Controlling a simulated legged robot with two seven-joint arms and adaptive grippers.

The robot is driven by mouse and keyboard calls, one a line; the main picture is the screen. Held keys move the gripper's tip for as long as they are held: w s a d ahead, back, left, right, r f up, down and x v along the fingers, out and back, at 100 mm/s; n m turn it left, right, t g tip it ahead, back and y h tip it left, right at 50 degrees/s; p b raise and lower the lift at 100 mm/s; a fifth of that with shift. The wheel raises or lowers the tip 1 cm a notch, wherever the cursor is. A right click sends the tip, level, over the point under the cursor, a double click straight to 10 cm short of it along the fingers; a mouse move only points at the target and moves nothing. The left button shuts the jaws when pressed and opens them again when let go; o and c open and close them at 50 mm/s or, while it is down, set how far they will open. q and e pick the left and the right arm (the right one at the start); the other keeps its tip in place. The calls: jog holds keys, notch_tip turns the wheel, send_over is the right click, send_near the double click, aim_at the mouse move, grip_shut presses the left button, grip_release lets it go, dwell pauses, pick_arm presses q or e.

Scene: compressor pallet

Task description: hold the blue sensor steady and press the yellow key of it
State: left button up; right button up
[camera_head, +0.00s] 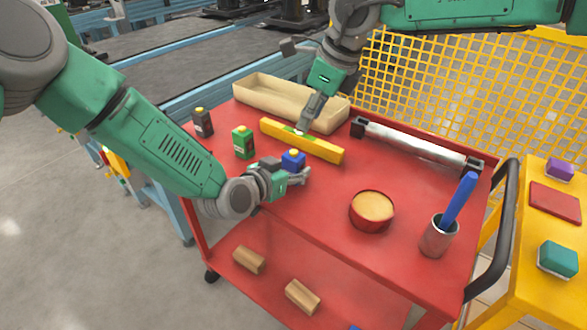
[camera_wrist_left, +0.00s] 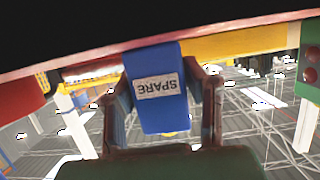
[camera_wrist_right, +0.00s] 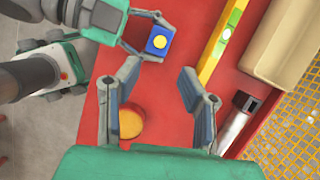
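The blue sensor (camera_head: 293,161) has a round yellow key on top, and stands upright near the middle of the red cart top. The left wrist view shows its blue face (camera_wrist_left: 160,112) with a "SPARE" label, upside down there. My left gripper (camera_head: 298,173) has a finger on each side of the sensor, seemingly closed on it. In the right wrist view the yellow key (camera_wrist_right: 160,42) faces up, uncovered. My right gripper (camera_wrist_right: 146,78) is open and empty, pointing down. In the head view it (camera_head: 303,126) is above the yellow level, behind the sensor.
A yellow level (camera_head: 320,149) lies behind the sensor. A green block (camera_head: 243,143) and a dark block (camera_head: 203,123), both yellow-topped, stand left. A beige tray (camera_head: 260,95) and a metal cylinder (camera_head: 415,146) lie behind; a red tin (camera_head: 371,213) and a cup (camera_head: 437,238) stand right.

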jog(key=shift+d, duration=0.2)
jog(key=shift+d+r, duration=0.1)
jog(key=c, duration=0.3)
grip_shut()
dwell(0.8)
